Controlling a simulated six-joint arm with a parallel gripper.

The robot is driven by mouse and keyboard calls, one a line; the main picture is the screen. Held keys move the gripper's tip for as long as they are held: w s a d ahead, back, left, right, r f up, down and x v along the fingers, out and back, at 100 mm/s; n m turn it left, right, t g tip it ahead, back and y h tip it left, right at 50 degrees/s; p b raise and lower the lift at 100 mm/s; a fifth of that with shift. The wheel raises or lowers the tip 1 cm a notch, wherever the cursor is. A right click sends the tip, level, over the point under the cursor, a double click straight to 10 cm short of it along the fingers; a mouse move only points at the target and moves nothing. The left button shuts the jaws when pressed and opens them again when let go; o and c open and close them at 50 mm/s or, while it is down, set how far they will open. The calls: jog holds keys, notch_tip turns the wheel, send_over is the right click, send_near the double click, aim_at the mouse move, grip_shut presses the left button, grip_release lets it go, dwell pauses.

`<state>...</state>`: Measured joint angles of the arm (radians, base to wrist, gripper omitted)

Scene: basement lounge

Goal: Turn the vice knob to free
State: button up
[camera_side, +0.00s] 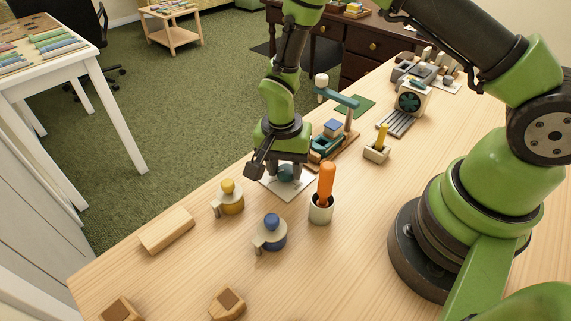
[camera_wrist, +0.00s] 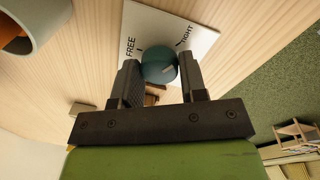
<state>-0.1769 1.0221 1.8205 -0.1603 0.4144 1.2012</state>
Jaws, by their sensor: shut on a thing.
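The vice knob (camera_wrist: 159,66) is a round teal knob on a white plate (camera_wrist: 190,35) marked FREE and TIGHT. In the wrist view my gripper (camera_wrist: 160,75) has one finger on each side of the knob and is shut on it. A pale mark on the knob sits near its middle; which label it points to I cannot tell. In the side view my gripper (camera_side: 287,172) reaches down over the knob (camera_side: 284,174) and plate (camera_side: 298,188), hiding part of both.
An orange-handled tool stands in a grey cup (camera_side: 320,211) close to the plate. Yellow-topped (camera_side: 229,200) and blue-topped (camera_side: 271,235) pots stand in front. A wooden block (camera_side: 167,231) lies to the left. A model with a teal arm (camera_side: 333,140) stands close behind.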

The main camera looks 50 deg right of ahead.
aim_at(283, 171)
jog(key=n, duration=0.4)
jog(key=shift+n+h, duration=0.3)
jog(key=shift+n, duration=2)
jog(key=o, duration=0.9)
jog(key=shift+o, duration=0.2)
notch_tip(283, 171, up, 10)
jog(key=shift+a, duration=0.35)
